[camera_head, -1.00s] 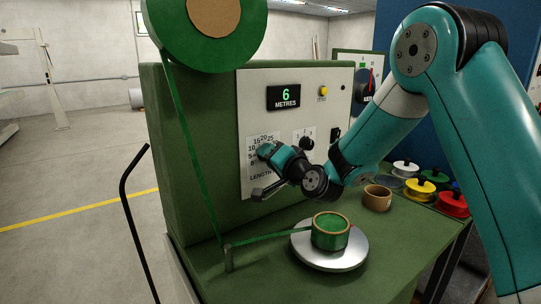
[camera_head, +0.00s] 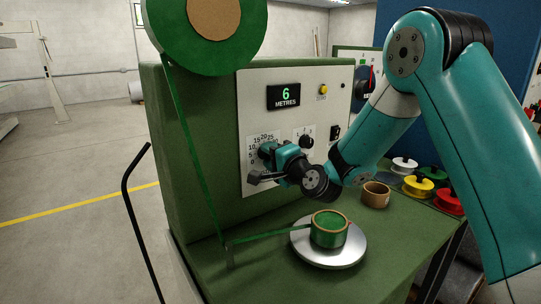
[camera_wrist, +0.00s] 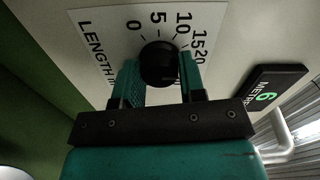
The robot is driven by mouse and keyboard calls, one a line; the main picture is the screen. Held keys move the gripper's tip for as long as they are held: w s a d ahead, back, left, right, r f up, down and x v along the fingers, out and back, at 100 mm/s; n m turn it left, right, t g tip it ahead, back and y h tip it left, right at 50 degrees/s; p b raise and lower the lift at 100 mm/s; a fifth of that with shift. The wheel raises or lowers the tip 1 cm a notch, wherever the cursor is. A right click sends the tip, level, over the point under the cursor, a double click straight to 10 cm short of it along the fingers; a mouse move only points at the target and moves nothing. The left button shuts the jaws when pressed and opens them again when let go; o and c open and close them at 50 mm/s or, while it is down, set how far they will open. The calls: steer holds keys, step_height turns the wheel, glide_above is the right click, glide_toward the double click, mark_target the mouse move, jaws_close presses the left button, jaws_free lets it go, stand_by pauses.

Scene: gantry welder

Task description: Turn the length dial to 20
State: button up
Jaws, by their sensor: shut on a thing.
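The length dial is a round black knob (camera_wrist: 158,63) on a white scale plate (camera_wrist: 100,35) marked 0, 5, 10, 15, 20 and more. My gripper (camera_wrist: 160,75) has one finger on each side of the knob and is shut on it. In the head view my gripper (camera_head: 266,164) is at the panel's lower left and hides the knob. I cannot make out a pointer on the knob, so its setting is unclear. The display (camera_head: 285,97) reads 6 METRES.
A yellow button (camera_head: 323,90) and a smaller black knob (camera_head: 306,142) are on the same panel. Below, a green tape coil (camera_head: 330,229) sits on a silver turntable (camera_head: 345,258). A brown ring (camera_head: 376,195) and several coloured spools (camera_head: 418,186) are at the right.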

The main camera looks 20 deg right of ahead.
steer(key=o, duration=0.9)
steer(key=shift+b+v, duration=7.25)
steer(key=shift+v, duration=1.5)
